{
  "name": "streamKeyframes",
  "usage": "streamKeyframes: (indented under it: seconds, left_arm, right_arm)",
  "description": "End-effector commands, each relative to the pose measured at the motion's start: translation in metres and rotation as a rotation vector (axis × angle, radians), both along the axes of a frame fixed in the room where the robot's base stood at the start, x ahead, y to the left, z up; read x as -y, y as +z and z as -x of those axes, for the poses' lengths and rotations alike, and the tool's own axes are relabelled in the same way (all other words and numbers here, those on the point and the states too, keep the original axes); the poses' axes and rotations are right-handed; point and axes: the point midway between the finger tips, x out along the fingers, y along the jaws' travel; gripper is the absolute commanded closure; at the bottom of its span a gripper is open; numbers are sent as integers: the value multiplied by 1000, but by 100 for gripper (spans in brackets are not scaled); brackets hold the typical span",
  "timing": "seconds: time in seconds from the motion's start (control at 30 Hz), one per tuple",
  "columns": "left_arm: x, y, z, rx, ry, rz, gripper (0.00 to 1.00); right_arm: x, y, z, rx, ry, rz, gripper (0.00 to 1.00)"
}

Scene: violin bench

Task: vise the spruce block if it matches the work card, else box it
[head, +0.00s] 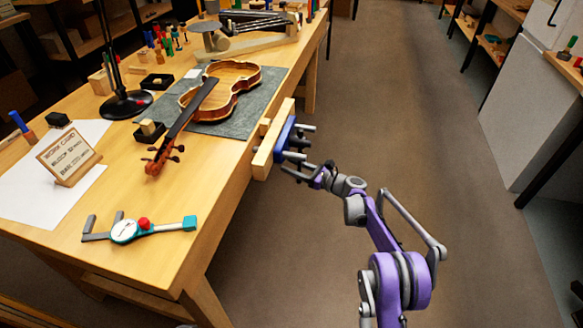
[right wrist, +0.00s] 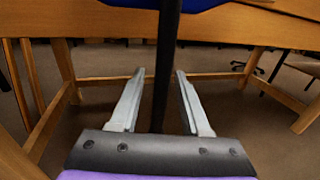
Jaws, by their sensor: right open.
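The work card (head: 68,157) stands tilted on the bench at the left; its text is too small to read. A small pale wood block (head: 150,127) sits in a dark tray near the violin; I cannot tell if it is the spruce block. The vise, with a wooden jaw (head: 266,150) and blue plate (head: 284,138), is on the bench's right edge. My right gripper (head: 316,177) is open beside the vise's rods. In the right wrist view its fingers (right wrist: 160,76) stand either side of a dark upright bar (right wrist: 165,60), apart from it. My left gripper is out of view.
A violin (head: 222,90) lies on a grey mat (head: 255,112). A dial caliper (head: 125,231) lies at the bench front. Another black tray (head: 157,82) and a lamp base (head: 126,104) are at the left. The floor right of the bench is clear.

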Motion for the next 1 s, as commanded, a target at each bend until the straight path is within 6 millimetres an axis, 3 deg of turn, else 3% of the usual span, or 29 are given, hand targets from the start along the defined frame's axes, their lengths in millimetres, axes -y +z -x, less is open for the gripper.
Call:
streamKeyframes:
  seconds: [0.3, 0.57, 0.6, 1.0]
  left_arm:
    - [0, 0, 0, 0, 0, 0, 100]
    - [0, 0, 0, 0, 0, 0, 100]
    - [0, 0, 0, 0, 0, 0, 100]
    - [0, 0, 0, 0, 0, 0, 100]
  right_arm:
    - [-3, 0, -2, 1, 0, 1, 53]
    - [-2, 0, -2, 1, 0, 1, 98]
    - [-2, 0, -2, 1, 0, 1, 100]
    - [-2, 0, -2, 1, 0, 1, 100]
